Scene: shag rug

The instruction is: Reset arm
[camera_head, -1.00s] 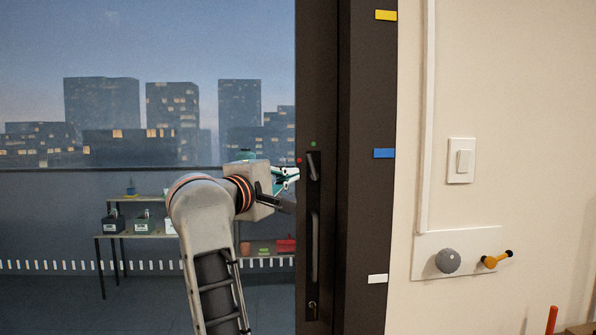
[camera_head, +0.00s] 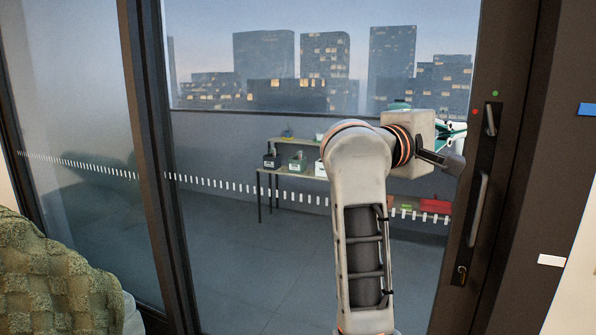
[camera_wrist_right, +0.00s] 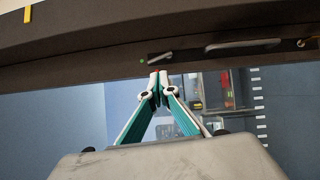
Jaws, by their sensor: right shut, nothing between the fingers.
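My right gripper (camera_head: 458,132) is raised in front of the sliding glass door (camera_head: 300,230), close to the door's dark right-hand frame. In the right wrist view its teal-lined fingers (camera_wrist_right: 157,82) meet at the tips, shut with nothing between them. The fingertips point toward the dark frame near the green dot, beside the lock lever (camera_head: 491,119). I cannot tell whether they touch it. The long door handle (camera_head: 479,209) is below the lever and apart from the gripper. My left gripper is not in view.
A green textured cushion or seat (camera_head: 60,275) stands at the lower left. Behind the glass are a shelf table with small boxes (camera_head: 297,165) and a red container (camera_head: 435,206).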

